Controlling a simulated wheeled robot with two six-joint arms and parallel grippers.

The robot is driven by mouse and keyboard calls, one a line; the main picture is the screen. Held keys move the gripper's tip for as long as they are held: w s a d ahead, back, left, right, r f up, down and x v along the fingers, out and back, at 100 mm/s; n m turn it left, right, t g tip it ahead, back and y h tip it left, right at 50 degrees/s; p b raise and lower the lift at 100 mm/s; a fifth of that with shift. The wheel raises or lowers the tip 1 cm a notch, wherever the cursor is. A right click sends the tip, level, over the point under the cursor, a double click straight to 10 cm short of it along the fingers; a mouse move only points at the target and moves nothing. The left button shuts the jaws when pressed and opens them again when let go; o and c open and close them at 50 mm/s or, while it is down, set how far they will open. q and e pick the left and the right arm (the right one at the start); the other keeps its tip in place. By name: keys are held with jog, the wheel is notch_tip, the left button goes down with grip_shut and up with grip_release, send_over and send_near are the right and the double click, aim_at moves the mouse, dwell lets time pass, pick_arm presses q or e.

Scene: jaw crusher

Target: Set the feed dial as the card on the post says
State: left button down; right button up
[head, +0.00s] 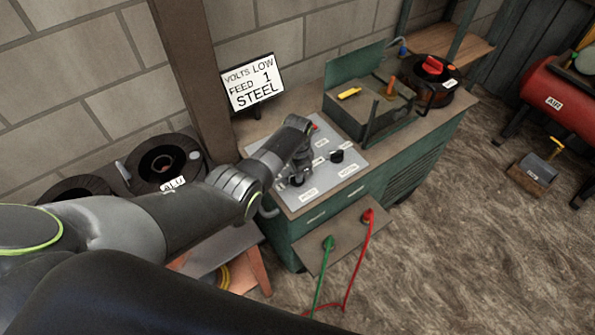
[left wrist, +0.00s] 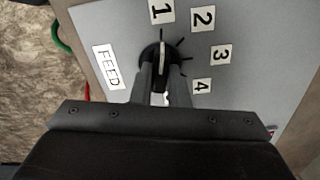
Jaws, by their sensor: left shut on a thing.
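The card (head: 253,82) by the post (head: 186,60) reads "VOLTS LOW", "FEED 1", "STEEL". The feed dial (left wrist: 162,50) is a black knob with a pale pointer bar, beside a "FEED" label (left wrist: 106,67). Numbers 1 (left wrist: 160,11), 2 (left wrist: 203,18), 3 (left wrist: 220,55) and 4 (left wrist: 202,86) run around it. The pale bar lies along the line toward 1. My left gripper (left wrist: 161,72) is shut on the dial, with its fingers on both sides; they hide part of the knob. In the head view my left gripper (head: 297,178) is over the panel's near left. My right gripper is not in view.
The grey panel (head: 318,187) also carries another black knob (head: 337,156). Behind it stand an open green box (head: 352,108) and a black, red-knobbed unit (head: 435,78). Green (head: 322,270) and red (head: 358,255) cables hang in front. Wire spools (head: 160,160) stand left.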

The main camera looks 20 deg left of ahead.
pick_arm(q)
jog(key=shift+n, duration=0.4)
jog(key=c, duration=1.4)
grip_release()
jog(key=shift+w+r+p, duration=0.1)
jog(key=shift+r+p, duration=0.2)
jog(key=shift+r, duration=0.3)
notch_tip(320, 180, up, 5)
jog(key=shift+p, duration=0.6)
notch_tip(320, 180, up, 11)
jog(key=shift+r+b, duration=0.15)
jog(key=shift+b, duration=0.3)
